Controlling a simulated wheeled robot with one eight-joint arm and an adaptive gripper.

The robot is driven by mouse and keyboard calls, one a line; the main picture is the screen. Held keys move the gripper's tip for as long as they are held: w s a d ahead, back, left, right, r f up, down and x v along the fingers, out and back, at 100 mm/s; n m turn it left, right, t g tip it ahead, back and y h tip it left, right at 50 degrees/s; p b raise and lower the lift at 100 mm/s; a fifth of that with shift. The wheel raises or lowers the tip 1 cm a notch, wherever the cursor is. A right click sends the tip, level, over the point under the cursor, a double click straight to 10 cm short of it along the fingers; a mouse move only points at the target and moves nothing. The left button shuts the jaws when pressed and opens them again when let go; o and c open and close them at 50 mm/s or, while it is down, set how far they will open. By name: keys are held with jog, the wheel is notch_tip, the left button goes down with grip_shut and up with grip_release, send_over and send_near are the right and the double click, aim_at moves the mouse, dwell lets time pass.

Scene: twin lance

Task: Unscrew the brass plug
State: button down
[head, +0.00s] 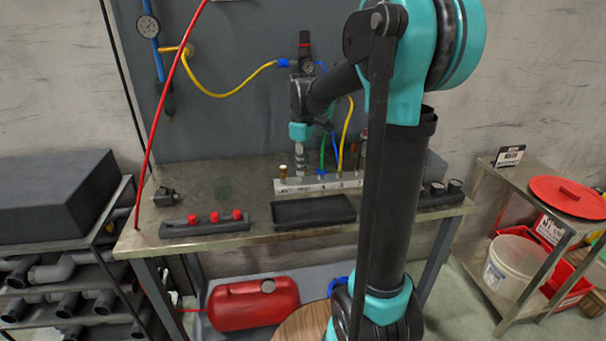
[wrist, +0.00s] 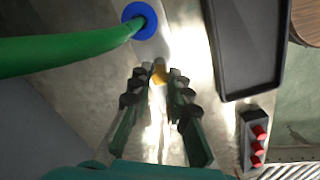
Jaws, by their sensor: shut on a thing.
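The brass plug (wrist: 158,72) shows as a small yellow piece between my fingertips in the wrist view. My gripper (wrist: 160,78) is shut on it, with one finger on each side. In the head view my gripper (head: 300,172) points down at the left part of the pale metal block (head: 318,183). A brass-topped fitting (head: 283,171) stands at the block's left end, just left of my fingers. The fingers hide most of the plug, and I cannot tell how far its thread sits in the block.
A green hose (wrist: 70,50) with a blue collar (wrist: 139,17) rises close beside my fingers. A yellow hose (head: 346,133) stands farther right. A black tray (head: 313,222) and a holder with red caps (head: 178,231) lie in front on the bench.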

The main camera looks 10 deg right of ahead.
jog(key=c, duration=1.6)
grip_release()
jog(key=shift+c, duration=0.2)
jog(key=m, duration=0.6)
jog(key=shift+m, duration=0.3)
jog(key=m, duration=1.8)
jog(key=shift+m, duration=0.3)
